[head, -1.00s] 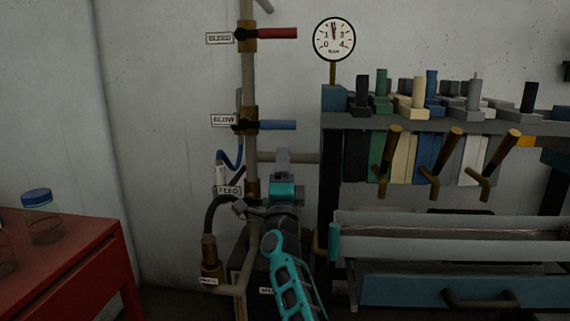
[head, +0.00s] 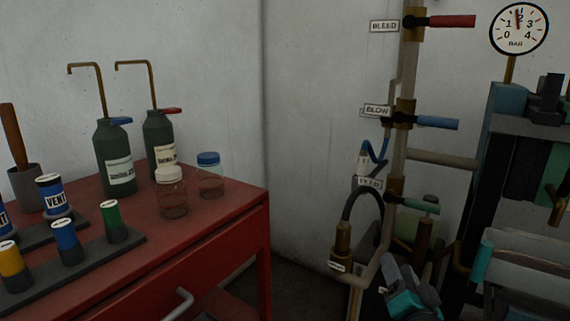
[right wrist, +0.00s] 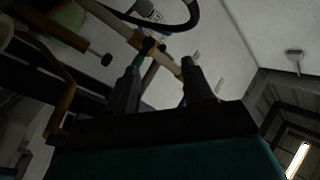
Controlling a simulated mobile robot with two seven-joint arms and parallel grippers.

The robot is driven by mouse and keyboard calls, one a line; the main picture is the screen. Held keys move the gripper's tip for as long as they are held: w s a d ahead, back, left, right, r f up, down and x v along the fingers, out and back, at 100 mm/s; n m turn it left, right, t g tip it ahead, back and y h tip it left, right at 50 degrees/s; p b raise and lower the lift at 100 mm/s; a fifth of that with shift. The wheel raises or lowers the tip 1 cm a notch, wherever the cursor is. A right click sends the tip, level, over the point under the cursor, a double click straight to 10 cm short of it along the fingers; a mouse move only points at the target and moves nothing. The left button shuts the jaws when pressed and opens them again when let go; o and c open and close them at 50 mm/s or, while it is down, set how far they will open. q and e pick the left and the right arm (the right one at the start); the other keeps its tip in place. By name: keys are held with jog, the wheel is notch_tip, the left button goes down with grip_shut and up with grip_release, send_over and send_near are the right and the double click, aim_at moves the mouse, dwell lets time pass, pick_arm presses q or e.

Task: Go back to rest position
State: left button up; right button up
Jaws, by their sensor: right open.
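My right gripper (head: 394,272) is low in the head view, below the green feed handle (head: 414,205) and apart from it. In the right wrist view its two dark fingers (right wrist: 162,68) stand apart with nothing between them. The feed handle points right from the brass-fitted standpipe (head: 398,150). The blue blow handle (head: 437,123) and red bleed handle (head: 452,21) above it also point right. My left gripper is not in view.
A red cabinet (head: 215,238) on the left bears dark green bottles (head: 113,160), glass jars (head: 172,195) and coloured canisters. A rack with a pressure gauge (head: 518,28) stands at the right. Bare wall and floor lie between cabinet and pipe.

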jog(key=s+a+f+n+g+y, duration=0.2)
jog(key=s+a+f+n+g, duration=0.25)
jog(key=s+f, duration=0.5)
jog(key=s+a+f+n+g+y, duration=0.1)
jog(key=s+a+f+n+g, duration=0.4)
jog(key=s, duration=0.8)
pick_arm(q)
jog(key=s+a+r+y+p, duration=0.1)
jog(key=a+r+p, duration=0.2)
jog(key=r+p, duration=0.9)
jog(key=p, duration=0.5)
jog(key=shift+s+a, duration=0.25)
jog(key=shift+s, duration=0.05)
pick_arm(e)
jog(key=s+d+r, duration=0.1)
jog(key=d+r, duration=0.1)
jog(key=r, duration=0.3)
jog(key=s+d+r+h, duration=0.1)
jog(key=d+r, duration=0.1)
jog(key=r, duration=0.3)
jog(key=shift+s+t, duration=0.25)
jog(key=shift+t, duration=0.1)
jog(key=shift+n, duration=0.25)
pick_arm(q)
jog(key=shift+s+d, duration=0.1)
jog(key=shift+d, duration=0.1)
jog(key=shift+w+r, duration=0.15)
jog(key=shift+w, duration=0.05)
